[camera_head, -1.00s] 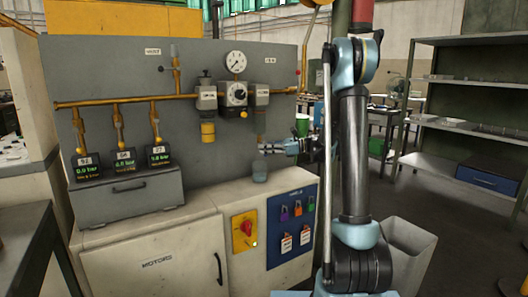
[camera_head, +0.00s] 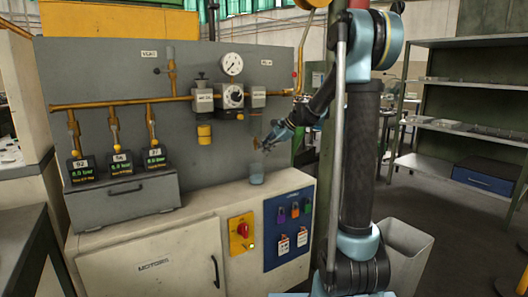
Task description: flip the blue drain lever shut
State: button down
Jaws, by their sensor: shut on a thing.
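My gripper (camera_head: 268,141) is at the lower end of the drain line on the right part of the grey panel (camera_head: 225,150). It comes in from the right and tilts down to the left. Its fingers look closed at a small brownish fitting (camera_head: 257,144), above a clear cup (camera_head: 257,174) on the cabinet top. The blue drain lever cannot be made out apart from my bluish fingers. It appears to be between or behind them, and its angle cannot be told.
A round gauge (camera_head: 232,64) and a regulator (camera_head: 233,96) sit above left of my gripper. A yellow pipe (camera_head: 120,103) crosses the panel. Below are a red rotary switch (camera_head: 243,230) and a blue lock board (camera_head: 288,230). Grey shelves (camera_head: 470,85) stand at right.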

jog(key=n+t+h, duration=0.1)
jog(key=h, duration=0.1)
jog(key=r+t+h, duration=0.1)
jog(key=h, duration=0.1)
jog(key=shift+n+t+h, duration=0.3)
jog(key=shift+n, duration=0.1)
jog(key=shift+d+r, duration=0.1)
dwell(0.4)
jog(key=c, duration=1.8)
grip_release()
jog(key=shift+r, duration=0.15)
jog(key=shift+v, duration=3.8)
